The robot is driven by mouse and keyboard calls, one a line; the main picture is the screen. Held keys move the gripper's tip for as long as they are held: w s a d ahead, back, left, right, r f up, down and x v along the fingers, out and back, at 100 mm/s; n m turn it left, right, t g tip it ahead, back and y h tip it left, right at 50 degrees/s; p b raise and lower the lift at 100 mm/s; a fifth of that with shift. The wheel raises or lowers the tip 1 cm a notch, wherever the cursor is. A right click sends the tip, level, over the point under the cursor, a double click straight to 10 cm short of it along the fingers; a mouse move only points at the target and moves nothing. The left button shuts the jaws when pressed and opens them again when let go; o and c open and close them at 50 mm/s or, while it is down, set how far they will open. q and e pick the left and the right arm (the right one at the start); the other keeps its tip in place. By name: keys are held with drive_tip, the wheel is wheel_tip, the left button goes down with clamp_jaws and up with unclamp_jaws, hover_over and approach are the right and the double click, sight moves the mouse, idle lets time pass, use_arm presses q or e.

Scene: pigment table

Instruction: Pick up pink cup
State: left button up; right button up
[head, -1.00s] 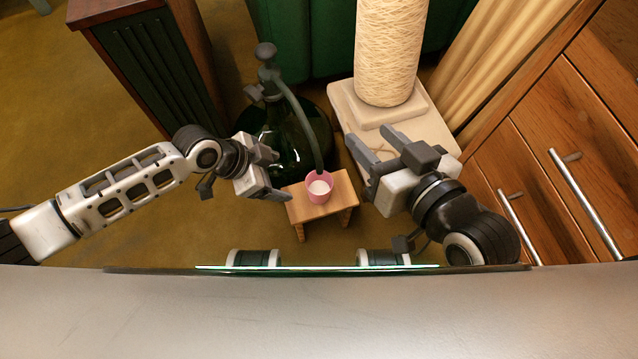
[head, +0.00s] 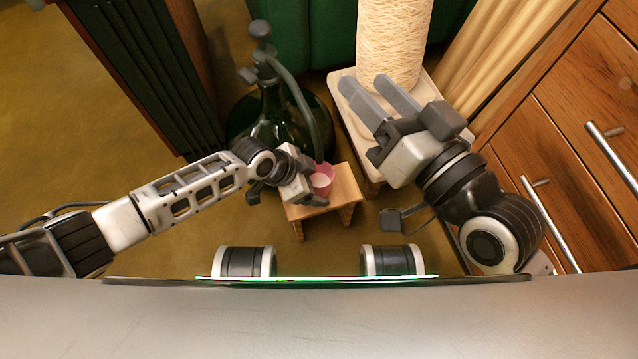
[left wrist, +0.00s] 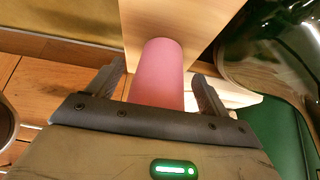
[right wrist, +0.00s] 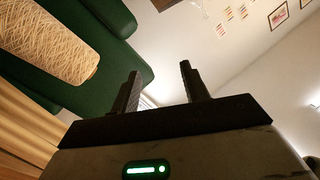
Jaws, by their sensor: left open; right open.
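The pink cup (head: 323,178) stands upright on a small wooden stool (head: 346,184), with something pale inside it. My left gripper (head: 312,180) is at the cup's left side and covers part of it in the head view. In the left wrist view the cup (left wrist: 158,75) lies between the two open fingers of my left gripper (left wrist: 160,85), with a gap on each side. My right gripper (head: 376,92) is open and empty, raised to the right of the stool near the scratching post. It also shows empty in the right wrist view (right wrist: 158,85).
A dark green glass bottle (head: 270,115) with a hose stands right behind the stool. A rope-wrapped post (head: 393,45) on a pale base is behind and right. Wooden drawers (head: 580,130) line the right side. Open floor lies at left.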

use_arm(q)
drive_tip(key=shift+w+d+f, duration=0.1)
drive_tip(key=shift+d+f, duration=0.15)
drive_tip(key=shift+f, duration=0.15)
drive_tip(key=c, duration=1.1)
use_arm(e)
drive_tip(key=shift+w+r+n+t, duration=0.2)
drive_tip(key=shift+r+n+t, duration=0.1)
drive_tip(key=shift+r, duration=0.1)
use_arm(q)
drive_tip(key=shift+r, duration=0.25)
drive_tip(key=shift+r+p, duration=0.1)
drive_tip(key=shift+p, duration=0.25)
drive_tip(key=s+a+p, duration=0.1)
drive_tip(key=s+a, duration=0.1)
drive_tip(key=a, duration=0.6)
drive_tip(key=s+a+p, duration=0.1)
drive_tip(key=s+a, duration=0.2)
drive_tip(key=a, duration=0.6)
drive_tip(key=shift+s, duration=0.25)
use_arm(e)
drive_tip(key=shift+s+f+g+h, duration=0.2)
drive_tip(key=shift+s+f+g, duration=0.15)
drive_tip(key=shift+f, duration=0.2)
drive_tip(key=shift+s+f+g+h, duration=0.2)
drive_tip(key=shift+f+g, duration=0.25)
drive_tip(key=shift+f, duration=0.1)
